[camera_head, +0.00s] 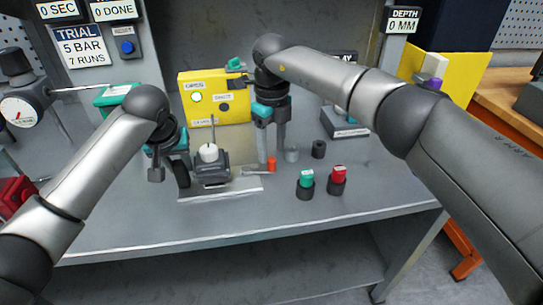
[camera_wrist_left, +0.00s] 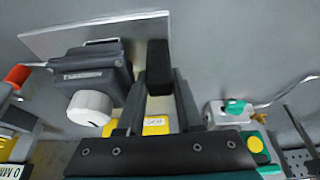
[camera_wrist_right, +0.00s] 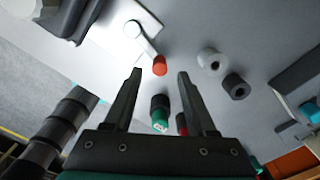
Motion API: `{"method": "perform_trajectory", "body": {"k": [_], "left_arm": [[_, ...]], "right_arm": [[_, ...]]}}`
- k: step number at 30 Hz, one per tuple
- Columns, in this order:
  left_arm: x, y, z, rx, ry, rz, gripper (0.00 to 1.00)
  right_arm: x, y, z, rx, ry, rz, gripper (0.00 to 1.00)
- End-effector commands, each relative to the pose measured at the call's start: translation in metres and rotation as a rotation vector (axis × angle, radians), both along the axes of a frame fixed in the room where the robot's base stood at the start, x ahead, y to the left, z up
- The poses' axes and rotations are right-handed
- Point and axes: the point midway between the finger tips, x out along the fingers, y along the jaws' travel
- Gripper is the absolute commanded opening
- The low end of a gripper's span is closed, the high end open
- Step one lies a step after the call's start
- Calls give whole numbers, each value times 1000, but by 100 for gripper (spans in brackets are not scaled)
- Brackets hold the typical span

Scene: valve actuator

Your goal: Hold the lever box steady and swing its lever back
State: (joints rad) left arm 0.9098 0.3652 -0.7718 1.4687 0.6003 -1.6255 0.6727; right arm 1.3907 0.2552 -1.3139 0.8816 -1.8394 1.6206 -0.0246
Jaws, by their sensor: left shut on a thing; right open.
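The lever box (camera_head: 212,168) is a dark grey block with a white round knob, on a pale plate (camera_head: 222,191). It also shows in the left wrist view (camera_wrist_left: 85,72). Its pale lever ends in an orange grip (camera_head: 272,164) to the right of the box. In the right wrist view the orange grip (camera_wrist_right: 160,66) appears between my fingertips. My left gripper (camera_head: 175,165) is shut on a black upright block (camera_wrist_left: 158,66) beside the box's left side. My right gripper (camera_head: 272,156) is open, pointing down close to the orange grip; I cannot tell whether it touches.
A yellow panel (camera_head: 234,113) behind has OPEN and SHUT lamps; the OPEN lamp glows green. A green-topped button (camera_head: 306,181) and a red-topped button (camera_head: 338,176) stand to the right. Two small cylinders (camera_head: 318,149) stand behind them. The front of the bench (camera_head: 260,215) is clear.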

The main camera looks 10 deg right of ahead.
Motion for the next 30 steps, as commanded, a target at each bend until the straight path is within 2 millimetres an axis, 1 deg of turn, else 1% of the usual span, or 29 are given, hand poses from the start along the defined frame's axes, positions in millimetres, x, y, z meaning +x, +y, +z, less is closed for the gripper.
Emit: {"method": "perform_trajectory", "body": {"k": [1,3,6,10,17,20,30], "left_arm": [[-4,1,-7,5,20,0,0],[-4,1,-7,5,20,0,0],[-4,1,-7,5,20,0,0],[-4,1,-7,5,20,0,0],[-4,1,-7,5,20,0,0],[-4,1,-7,5,20,-1,0],[-4,1,-7,5,20,-1,0]], "right_arm": [[-1,0,-9,-1,3,0,57],[0,0,-18,-1,1,1,57],[0,0,-27,0,0,1,57],[0,1,-32,1,-1,2,57],[0,1,-32,1,-1,2,57],[0,1,-32,1,-1,2,48],[0,1,-32,1,-1,2,9]]}}
